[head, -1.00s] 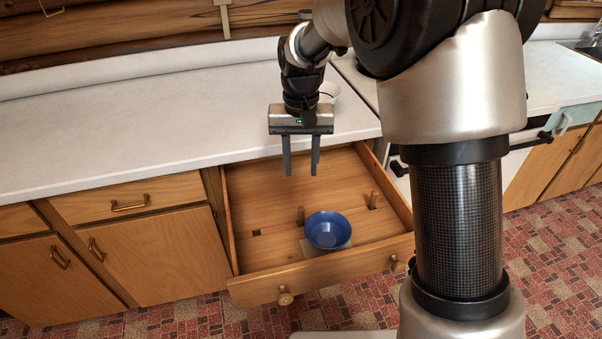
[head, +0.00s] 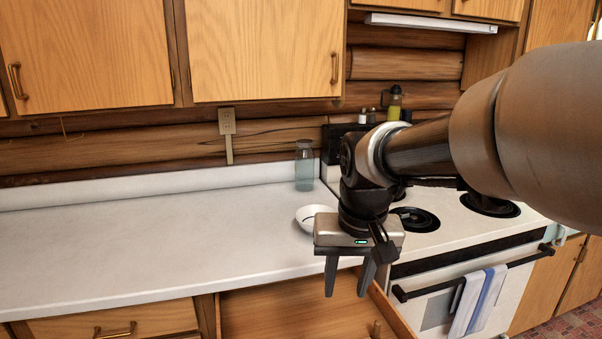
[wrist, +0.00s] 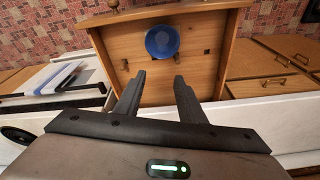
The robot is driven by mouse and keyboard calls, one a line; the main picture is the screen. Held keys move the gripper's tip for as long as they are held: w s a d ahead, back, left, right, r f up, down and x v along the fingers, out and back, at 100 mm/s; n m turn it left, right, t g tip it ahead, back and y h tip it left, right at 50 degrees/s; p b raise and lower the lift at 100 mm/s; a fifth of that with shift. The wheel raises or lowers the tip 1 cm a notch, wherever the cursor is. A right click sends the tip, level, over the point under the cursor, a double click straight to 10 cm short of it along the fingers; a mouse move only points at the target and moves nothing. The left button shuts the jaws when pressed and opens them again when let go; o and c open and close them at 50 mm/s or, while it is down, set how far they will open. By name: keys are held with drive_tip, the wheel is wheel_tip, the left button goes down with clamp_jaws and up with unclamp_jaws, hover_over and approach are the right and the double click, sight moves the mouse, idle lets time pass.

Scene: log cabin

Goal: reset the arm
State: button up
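My gripper (head: 345,290) points down in front of the counter edge, above the open drawer (head: 285,310). Its two fingers are apart with nothing between them. They also show apart in the wrist view (wrist: 160,85). In the wrist view a blue bowl (wrist: 162,41) sits in the wooden drawer (wrist: 200,65), well beyond the fingertips and not touched. The bowl is out of sight in the head view.
A white bowl (head: 318,217) and a glass jar (head: 304,168) stand on the white counter (head: 150,245). The stove (head: 470,230) with towels (head: 472,298) is at the right. Upper cabinets (head: 265,45) hang above. The counter's left side is clear.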

drive_tip(key=s+d+r+t, duration=0.1)
drive_tip(key=s+d+t, duration=0.15)
drive_tip(key=s, duration=0.45)
drive_tip(key=s+d+r+t, duration=0.1)
drive_tip(key=s+d, duration=0.3)
drive_tip(key=s, duration=0.3)
wheel_tip(320, 180, up, 14)
drive_tip(key=p, duration=1.4)
drive_tip(key=shift+w+a, duration=0.2)
drive_tip(key=shift+f+g, duration=0.1)
drive_tip(key=shift+g, duration=0.15)
drive_tip(key=shift+d, duration=0.1)
